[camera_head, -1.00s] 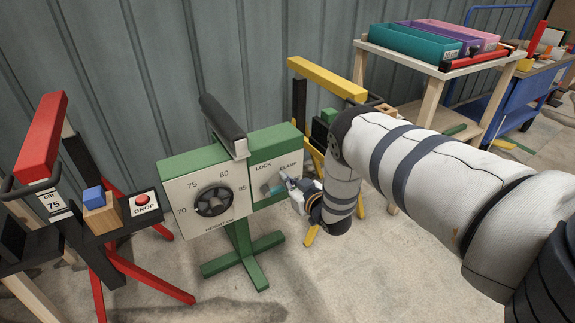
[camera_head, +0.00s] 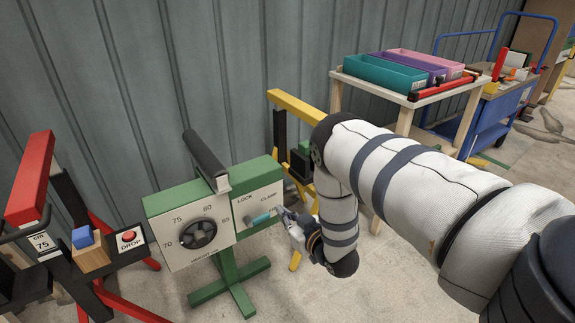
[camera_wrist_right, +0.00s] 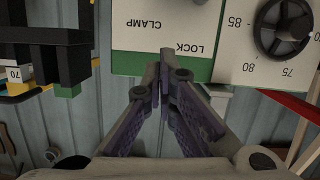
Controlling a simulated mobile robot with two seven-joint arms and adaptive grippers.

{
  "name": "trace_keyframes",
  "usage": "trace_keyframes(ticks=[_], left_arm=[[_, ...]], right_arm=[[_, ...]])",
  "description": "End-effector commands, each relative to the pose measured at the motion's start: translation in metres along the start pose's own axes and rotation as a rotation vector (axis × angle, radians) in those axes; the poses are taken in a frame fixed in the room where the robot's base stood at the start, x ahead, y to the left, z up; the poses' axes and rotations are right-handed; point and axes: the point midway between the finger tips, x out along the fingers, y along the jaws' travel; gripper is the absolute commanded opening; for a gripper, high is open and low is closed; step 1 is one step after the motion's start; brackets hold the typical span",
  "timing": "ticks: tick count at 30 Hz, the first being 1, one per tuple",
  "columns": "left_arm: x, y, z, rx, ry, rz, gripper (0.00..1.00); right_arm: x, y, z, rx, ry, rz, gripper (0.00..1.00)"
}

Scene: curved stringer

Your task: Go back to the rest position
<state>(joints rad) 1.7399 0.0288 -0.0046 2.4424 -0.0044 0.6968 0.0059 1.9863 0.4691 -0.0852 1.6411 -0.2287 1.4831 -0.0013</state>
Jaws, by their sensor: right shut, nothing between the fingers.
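The green stand (camera_head: 262,167) has a white panel with a black height dial (camera_head: 198,233) and a LOCK/CLAMP plate (camera_head: 258,202). A teal-handled lever (camera_head: 262,217) sticks out below the lettering. My right gripper (camera_head: 284,214) is just to the right of the lever in the head view; whether they touch I cannot tell. In the right wrist view its fingers (camera_wrist_right: 165,58) are together with nothing between them, in front of the LOCK/CLAMP plate (camera_wrist_right: 165,28). The dial (camera_wrist_right: 283,28) is at the upper right there. My left gripper is out of view.
A red stand (camera_head: 30,180) with a DROP button (camera_head: 128,236) stands at the left. A yellow-topped stand (camera_head: 295,106) is close behind my right arm. A wooden table (camera_head: 405,95) with coloured bins and a blue cart (camera_head: 497,110) stand at the right. The corrugated wall closes the back.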

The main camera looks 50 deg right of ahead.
Motion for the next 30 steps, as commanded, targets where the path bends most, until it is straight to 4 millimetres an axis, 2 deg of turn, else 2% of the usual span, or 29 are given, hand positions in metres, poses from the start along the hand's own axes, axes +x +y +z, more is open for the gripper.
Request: trace_keyframes(ticks=[4,17,20,23,24,26,27,29,30], left_arm=[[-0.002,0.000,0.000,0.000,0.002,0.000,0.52],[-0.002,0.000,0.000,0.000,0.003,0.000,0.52],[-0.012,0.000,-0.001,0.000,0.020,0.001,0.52],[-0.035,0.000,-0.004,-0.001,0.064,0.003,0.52],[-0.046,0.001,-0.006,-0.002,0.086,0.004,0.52],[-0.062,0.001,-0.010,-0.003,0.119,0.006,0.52],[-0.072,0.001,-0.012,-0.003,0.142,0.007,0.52],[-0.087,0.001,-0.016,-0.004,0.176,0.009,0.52],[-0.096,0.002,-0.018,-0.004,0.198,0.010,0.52]], right_arm=[[-0.007,0.000,0.000,0.000,0.000,0.000,0.00],[-0.008,-0.001,0.001,0.001,-0.005,-0.002,0.00],[-0.026,-0.018,0.017,0.013,-0.113,-0.022,0.00],[-0.082,-0.056,0.053,0.030,-0.379,-0.066,0.00],[-0.115,-0.071,0.068,0.031,-0.507,-0.087,0.00],[-0.169,-0.089,0.085,0.023,-0.692,-0.115,0.00],[-0.206,-0.099,0.092,0.014,-0.811,-0.132,0.00],[-0.264,-0.108,0.097,-0.008,-0.979,-0.155,0.00],[-0.301,-0.111,0.097,-0.026,-1.081,-0.167,0.00]])
